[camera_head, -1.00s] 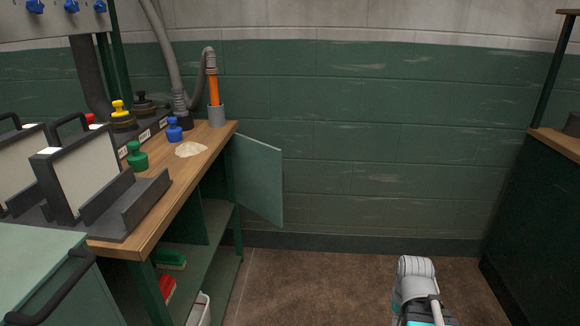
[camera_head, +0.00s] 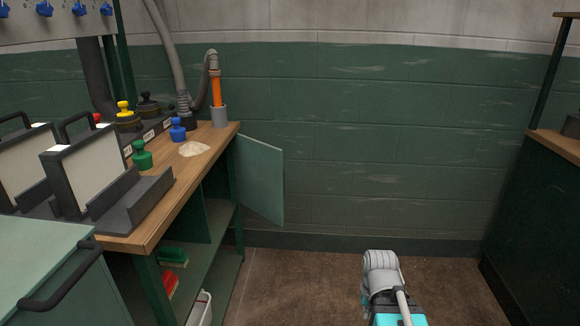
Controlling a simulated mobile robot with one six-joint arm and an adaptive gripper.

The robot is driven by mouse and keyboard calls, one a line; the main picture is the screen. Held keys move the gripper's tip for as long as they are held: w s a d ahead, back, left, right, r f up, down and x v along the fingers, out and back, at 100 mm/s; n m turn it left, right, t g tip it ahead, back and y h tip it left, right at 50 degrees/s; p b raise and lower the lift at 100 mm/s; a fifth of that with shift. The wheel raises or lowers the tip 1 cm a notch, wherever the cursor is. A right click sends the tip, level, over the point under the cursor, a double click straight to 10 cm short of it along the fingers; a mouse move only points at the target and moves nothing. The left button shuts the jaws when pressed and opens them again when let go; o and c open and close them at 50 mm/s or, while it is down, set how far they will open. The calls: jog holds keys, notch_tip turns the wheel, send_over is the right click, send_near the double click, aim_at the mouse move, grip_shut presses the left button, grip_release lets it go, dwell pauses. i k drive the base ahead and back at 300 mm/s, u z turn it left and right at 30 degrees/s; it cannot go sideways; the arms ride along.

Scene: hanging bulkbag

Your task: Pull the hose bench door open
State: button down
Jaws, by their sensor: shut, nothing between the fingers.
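The pale green door (camera_head: 258,178) stands swung out from the far end of the wooden-topped hose bench (camera_head: 150,222), its flat face turned toward me. The bench front beside it is open and shows shelves. I see no handle on the door. A grey and teal part of my own arm (camera_head: 382,275) shows at the bottom, right of the door and well apart from it. My gripper is not in this view, so its place relative to the door cannot be told.
A grey hose with an orange nozzle (camera_head: 216,88) stands in a holder on the bench. A pale green cabinet with a black handle (camera_head: 62,275) is at the lower left. A dark green counter (camera_head: 540,220) stands at the right. The brown floor (camera_head: 300,285) between them is clear.

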aim_at(260, 175)
jog(key=u, duration=0.05)
jog(key=i, duration=1)
